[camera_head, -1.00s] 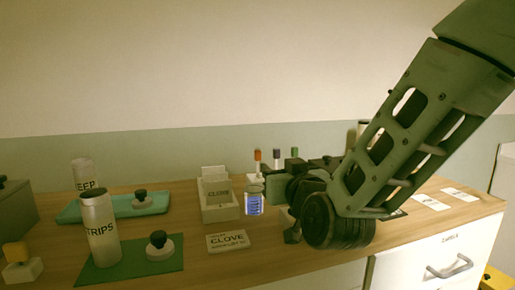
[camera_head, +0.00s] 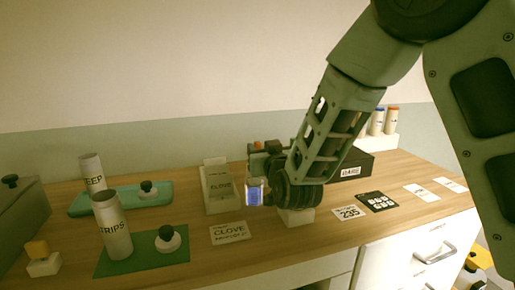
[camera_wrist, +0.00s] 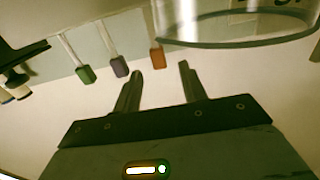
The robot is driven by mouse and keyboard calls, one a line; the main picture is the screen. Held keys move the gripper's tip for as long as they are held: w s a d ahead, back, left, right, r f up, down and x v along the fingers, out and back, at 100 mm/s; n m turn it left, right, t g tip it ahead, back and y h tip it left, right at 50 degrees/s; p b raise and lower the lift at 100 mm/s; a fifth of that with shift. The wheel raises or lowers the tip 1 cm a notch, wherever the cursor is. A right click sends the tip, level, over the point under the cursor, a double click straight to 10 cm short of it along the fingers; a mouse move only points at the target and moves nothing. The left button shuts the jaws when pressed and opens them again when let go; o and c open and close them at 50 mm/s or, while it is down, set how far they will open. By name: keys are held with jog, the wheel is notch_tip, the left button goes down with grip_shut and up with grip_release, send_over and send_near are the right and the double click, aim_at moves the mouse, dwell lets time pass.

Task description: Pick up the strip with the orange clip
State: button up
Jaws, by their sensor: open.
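The strip with the orange clip shows in the wrist view as a pale stick (camera_wrist: 155,25) with an orange clip (camera_wrist: 158,57) at its end. A small orange clip (camera_head: 258,145) shows above my gripper in the head view. My gripper (camera_wrist: 160,71) is open and empty, its two dark fingers pointing at the orange clip. The clip appears just beyond the gap between the fingertips; the exact distance is unclear. A purple clip (camera_wrist: 119,66) and a green clip (camera_wrist: 86,74) hang beside it to the left. My arm hides much of the strip holder in the head view.
A clear glass vessel (camera_wrist: 235,43) is close beside the orange clip in the wrist view. A small blue-labelled bottle (camera_head: 254,192) and a CLOVE box (camera_head: 221,205) stand near my gripper. A black BARE box (camera_head: 352,163) is behind my arm. The front right counter holds flat cards (camera_head: 349,213).

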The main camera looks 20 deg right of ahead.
jog(key=shift+w, duration=1.05)
grip_shut()
